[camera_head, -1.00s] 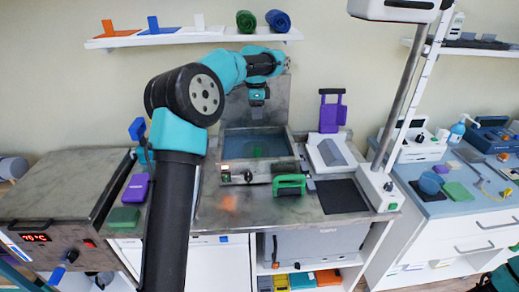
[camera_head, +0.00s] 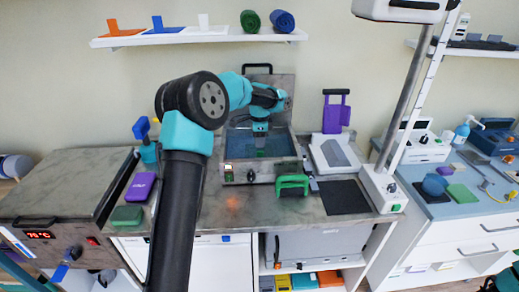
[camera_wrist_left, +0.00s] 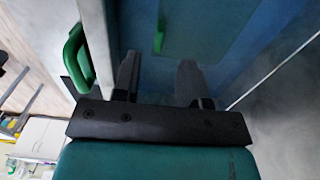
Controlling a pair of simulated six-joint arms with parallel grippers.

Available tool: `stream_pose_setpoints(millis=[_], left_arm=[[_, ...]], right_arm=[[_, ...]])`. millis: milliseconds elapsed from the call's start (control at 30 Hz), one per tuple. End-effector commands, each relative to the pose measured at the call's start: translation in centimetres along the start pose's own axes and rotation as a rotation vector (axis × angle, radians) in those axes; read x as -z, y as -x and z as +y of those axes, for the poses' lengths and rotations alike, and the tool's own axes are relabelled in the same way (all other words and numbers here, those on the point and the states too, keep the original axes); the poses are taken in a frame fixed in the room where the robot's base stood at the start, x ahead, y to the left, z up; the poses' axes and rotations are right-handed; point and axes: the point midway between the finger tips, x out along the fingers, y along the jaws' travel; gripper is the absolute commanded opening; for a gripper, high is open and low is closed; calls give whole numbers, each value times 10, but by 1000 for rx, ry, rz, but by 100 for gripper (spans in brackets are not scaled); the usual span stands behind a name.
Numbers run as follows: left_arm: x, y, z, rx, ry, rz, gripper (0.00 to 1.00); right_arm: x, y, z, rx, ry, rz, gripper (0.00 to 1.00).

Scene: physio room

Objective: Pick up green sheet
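My left gripper (camera_head: 260,143) hangs over the water bath (camera_head: 228,172), a grey metal basin with blue liquid, pointing down. In the left wrist view its two dark fingers (camera_wrist_left: 159,82) stand apart with nothing held between them. A narrow green piece, perhaps the green sheet (camera_wrist_left: 160,36), shows in the bath beyond the gap between the fingers. Its full outline is unclear there, and in the head view the gripper and arm cover that part of the bath. My right gripper is not in view.
A green-handled tool (camera_head: 292,180) stands at the bath's front right and shows in the left wrist view (camera_wrist_left: 77,56). The raised bath lid (camera_head: 285,90) is behind. A black mat (camera_head: 343,197) lies right; green (camera_head: 126,215) and purple (camera_head: 140,187) blocks lie left.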

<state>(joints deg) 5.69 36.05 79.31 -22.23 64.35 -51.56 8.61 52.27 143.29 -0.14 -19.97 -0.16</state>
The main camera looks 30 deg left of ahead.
Motion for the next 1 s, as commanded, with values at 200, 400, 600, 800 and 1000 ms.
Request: stream_pose_setpoints(millis=[200, 400, 600, 800, 1000], left_arm=[[0, 0, 0, 0, 0, 0, 39], [0, -12, 1, -2, -1, -1, 39], [2, -39, 2, -2, -2, -2, 39], [2, -52, 1, 1, -1, 0, 39], [2, -51, 1, 1, -1, 1, 39]], right_arm=[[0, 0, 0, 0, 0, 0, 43], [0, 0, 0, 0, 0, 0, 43], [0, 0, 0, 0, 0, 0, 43], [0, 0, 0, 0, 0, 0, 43], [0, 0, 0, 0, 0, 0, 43]])
